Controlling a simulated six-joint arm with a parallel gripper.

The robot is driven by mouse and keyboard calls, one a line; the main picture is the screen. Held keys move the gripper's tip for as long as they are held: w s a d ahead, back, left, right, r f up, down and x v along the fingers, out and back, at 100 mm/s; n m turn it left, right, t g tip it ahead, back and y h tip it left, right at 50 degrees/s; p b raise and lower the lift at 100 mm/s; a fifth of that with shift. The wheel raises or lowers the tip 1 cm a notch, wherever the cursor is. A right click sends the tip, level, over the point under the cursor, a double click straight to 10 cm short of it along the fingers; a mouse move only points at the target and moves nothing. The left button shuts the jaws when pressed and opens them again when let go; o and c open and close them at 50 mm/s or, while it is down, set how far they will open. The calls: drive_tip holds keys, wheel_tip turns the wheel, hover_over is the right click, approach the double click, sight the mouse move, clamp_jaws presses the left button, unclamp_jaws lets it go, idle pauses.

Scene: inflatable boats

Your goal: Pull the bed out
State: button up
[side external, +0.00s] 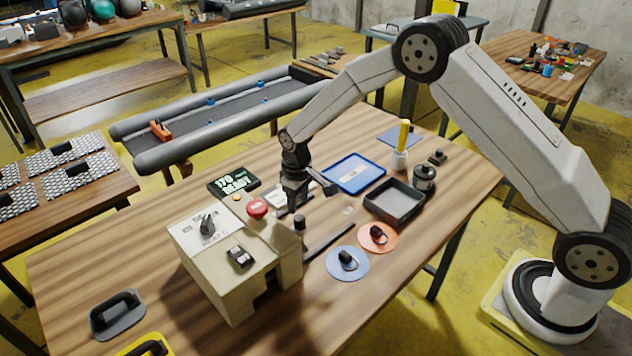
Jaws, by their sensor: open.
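The beige machine (222,262) stands at the middle of the wooden table, with a dial, a red button (257,208) and a dark switch on top. I cannot clearly make out its bed; a flat dark strip (328,241) lies beside the machine's right side and may be part of it. A small dark upright knob (300,222) stands at the machine's right edge. My gripper (294,207) points down just above and behind this knob, right of the red button. It is open and empty; its fingertips are small here, and I cannot tell whether they touch anything.
A display reading 170 READY (233,181) stands behind the machine. To the right are a blue tray (354,173), a dark tray (421,201), and orange (378,241) and blue (333,266) discs with dark handles. A grey handled plate (117,318) lies front left.

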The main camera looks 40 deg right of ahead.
sight(299, 217)
drive_tip(key=shift+f, duration=3.4)
drive_tip(key=shift+c, duration=0.2)
clamp_jaws()
